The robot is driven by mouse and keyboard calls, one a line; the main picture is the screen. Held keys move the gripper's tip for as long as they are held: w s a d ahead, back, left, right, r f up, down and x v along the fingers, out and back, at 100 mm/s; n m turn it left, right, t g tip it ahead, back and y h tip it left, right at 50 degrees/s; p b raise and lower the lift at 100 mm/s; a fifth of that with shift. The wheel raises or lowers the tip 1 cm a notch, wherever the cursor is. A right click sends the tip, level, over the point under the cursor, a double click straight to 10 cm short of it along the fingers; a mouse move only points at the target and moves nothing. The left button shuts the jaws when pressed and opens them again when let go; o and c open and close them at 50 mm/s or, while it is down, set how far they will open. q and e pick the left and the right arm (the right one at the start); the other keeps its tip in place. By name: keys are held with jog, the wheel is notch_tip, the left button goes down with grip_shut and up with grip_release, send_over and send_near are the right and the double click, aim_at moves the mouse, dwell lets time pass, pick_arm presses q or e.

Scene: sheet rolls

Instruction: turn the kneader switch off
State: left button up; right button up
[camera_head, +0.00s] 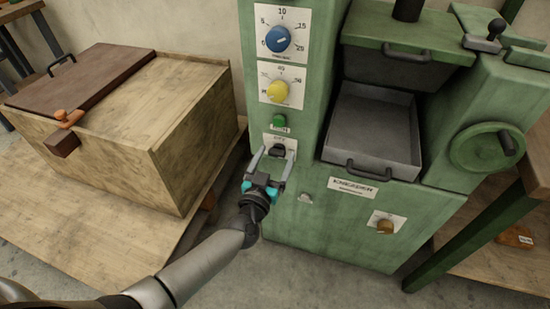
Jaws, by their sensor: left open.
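The green kneader (340,215) stands in the middle, with a label plate on its front. A black switch (278,150) sits on a white plate low on its left column, below a green button (279,121). My left gripper (272,160) is open, its two fingers pointing up at the plate, one on each side of the switch. I cannot tell whether the fingers touch it. The switch's position is too small to read. My right gripper is not in view.
Above the switch are a yellow knob (277,91) and a blue knob (277,39). A grey tray (371,128) and a handwheel (487,148) are to the right. A wooden chest (150,125) stands at the left. A brown knob (385,226) is low on the front.

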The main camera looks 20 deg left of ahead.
pick_arm(q)
jog(key=shift+c, duration=0.2)
grip_shut()
dwell(0.5)
